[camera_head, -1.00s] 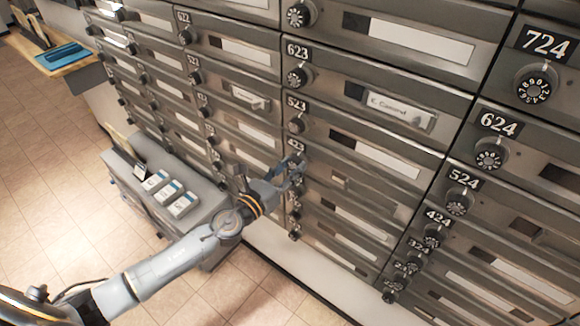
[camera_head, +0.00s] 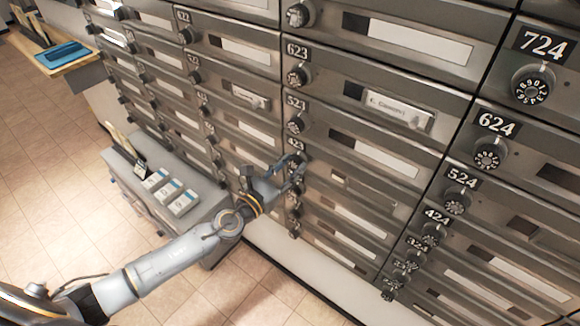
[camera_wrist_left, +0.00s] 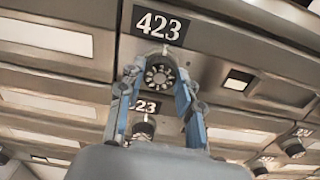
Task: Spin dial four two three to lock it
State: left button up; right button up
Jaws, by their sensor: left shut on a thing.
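The dial under the 423 plate shows in the left wrist view (camera_wrist_left: 160,75), a round dark knob with pale numerals. My left gripper (camera_wrist_left: 155,88) has one blue-padded finger on each side of that dial and is shut on it. In the head view my left gripper (camera_head: 291,168) reaches the mailbox wall just below the 423 plate (camera_head: 296,145). The fingers mostly hide the dial there. The numerals on it are too small to read. My right gripper is not in view.
Mailboxes with dials surround it: the 523 dial (camera_head: 296,125) is above, and the 424 dial (camera_head: 432,235) is to the right. A grey cabinet (camera_head: 205,210) with small boxes (camera_head: 184,203) stands left of my arm. The tiled floor (camera_head: 45,170) at left is open.

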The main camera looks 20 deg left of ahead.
pick_arm(q)
jog(key=o, duration=1.2)
jog(key=shift+f, duration=0.1)
jog(key=shift+c, duration=0.2)
jog(key=v, duration=1.2)
